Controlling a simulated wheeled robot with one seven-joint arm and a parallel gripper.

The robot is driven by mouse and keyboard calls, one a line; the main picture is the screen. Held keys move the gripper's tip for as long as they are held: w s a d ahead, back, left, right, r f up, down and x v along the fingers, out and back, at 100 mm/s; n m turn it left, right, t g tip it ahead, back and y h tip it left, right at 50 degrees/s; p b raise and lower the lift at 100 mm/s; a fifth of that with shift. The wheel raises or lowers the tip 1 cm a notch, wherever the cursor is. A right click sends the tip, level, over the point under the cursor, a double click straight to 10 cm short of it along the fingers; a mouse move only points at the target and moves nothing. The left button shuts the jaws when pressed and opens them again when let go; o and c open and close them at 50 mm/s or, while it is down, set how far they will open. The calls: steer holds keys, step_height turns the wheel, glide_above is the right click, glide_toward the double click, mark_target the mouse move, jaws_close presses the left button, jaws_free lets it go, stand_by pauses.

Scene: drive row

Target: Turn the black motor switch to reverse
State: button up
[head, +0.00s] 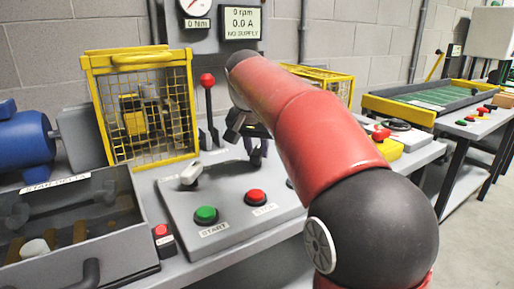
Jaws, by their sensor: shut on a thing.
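My red arm reaches in from the lower right, and my gripper (248,143) is at its far end, over the back of the grey control panel (185,232). Its dark fingers are shut on what seems to be the black motor switch. The switch is mostly hidden by the fingers and the arm, so its position and markings cannot be read. The display (241,22) on the wall box reads 0 rpm, 0.0 A and NO SUPPLY.
On the panel are a pale-handled switch (191,174), a green START button (206,214) and a red STOP button (255,196). A red-knobbed lever (208,100) stands behind, beside a yellow cage (141,110). An open grey box (120,250) is at left.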

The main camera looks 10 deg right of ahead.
steer(key=o, duration=1)
steer(key=shift+r, duration=0.1)
steer(key=v, duration=0.7)
steer(key=shift+s+a+r, duration=0.1)
steer(key=shift+s+r, duration=0.05)
steer(key=shift+r, duration=0.1)
